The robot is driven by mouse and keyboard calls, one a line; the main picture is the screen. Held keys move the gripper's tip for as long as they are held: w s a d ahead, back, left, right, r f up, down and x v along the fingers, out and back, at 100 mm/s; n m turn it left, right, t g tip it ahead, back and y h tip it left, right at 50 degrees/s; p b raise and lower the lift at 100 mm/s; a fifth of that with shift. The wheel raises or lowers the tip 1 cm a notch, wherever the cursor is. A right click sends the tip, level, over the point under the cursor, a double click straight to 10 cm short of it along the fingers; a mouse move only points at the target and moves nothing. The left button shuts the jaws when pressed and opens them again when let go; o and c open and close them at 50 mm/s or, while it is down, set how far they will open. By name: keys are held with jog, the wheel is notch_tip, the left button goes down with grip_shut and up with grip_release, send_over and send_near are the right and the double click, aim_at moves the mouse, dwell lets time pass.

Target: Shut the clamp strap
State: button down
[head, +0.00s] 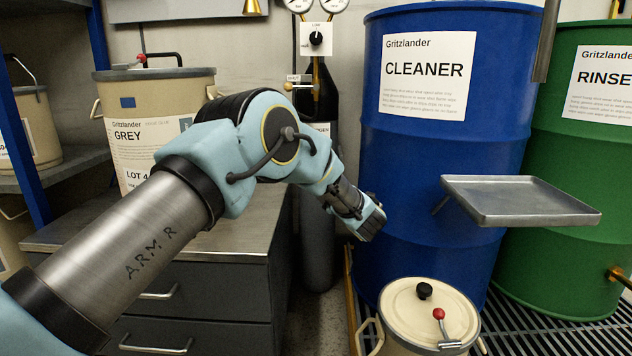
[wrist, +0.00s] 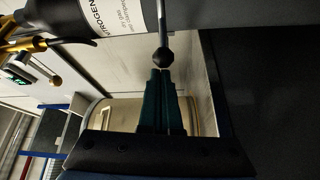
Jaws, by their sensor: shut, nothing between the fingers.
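My gripper (head: 373,222) is in front of the blue drum in the head view. In the wrist view its dark green fingers (wrist: 161,76) are together and empty. A black ball knob (wrist: 163,57) on a thin grey rod is just beyond the fingertips; I cannot tell if they touch. The rod runs beside the nitrogen cylinder (wrist: 112,14), which also shows behind my arm in the head view (head: 317,105). The knob and rod may be the clamp strap's lever, but I cannot tell. No strap band is clearly visible, and my arm hides part of the cylinder.
A blue cleaner drum (head: 420,190) stands right of my gripper, with a metal tray (head: 522,197) jutting out in front. A cream pail (head: 432,318) with black and red knobs is below. A drawer cabinet (head: 215,290) stands left, with a grey-labelled pail (head: 150,120) on it.

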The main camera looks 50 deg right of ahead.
jog(key=r+p+v, duration=0.1)
jog(key=p+v, duration=0.2)
jog(key=v, duration=0.7)
jog(key=w+d+r+m+g+h+p, duration=0.1)
jog(key=w+r+m+g+h+p, duration=0.25)
jog(key=m, duration=0.85)
jog(key=w+d+r+m+g+h, duration=0.1)
jog(key=w+r+m+g+h, duration=0.35)
jog(key=m, duration=0.85)
jog(key=w+a+f+m+g+y+p, duration=0.1)
jog(key=a+f+m+g, duration=0.4)
jog(key=m, duration=0.6)
jog(key=w+a+m+g+p, duration=0.1)
jog(key=a+m+g, duration=0.3)
jog(key=a+m, duration=0.55)
jog(key=w+d+f+m+b, duration=0.1)
jog(key=d+f+b, duration=0.2)
jog(key=d, duration=1.1)
jog(key=shift+d+m, duration=0.3)
jog(key=shift+m, duration=0.05)
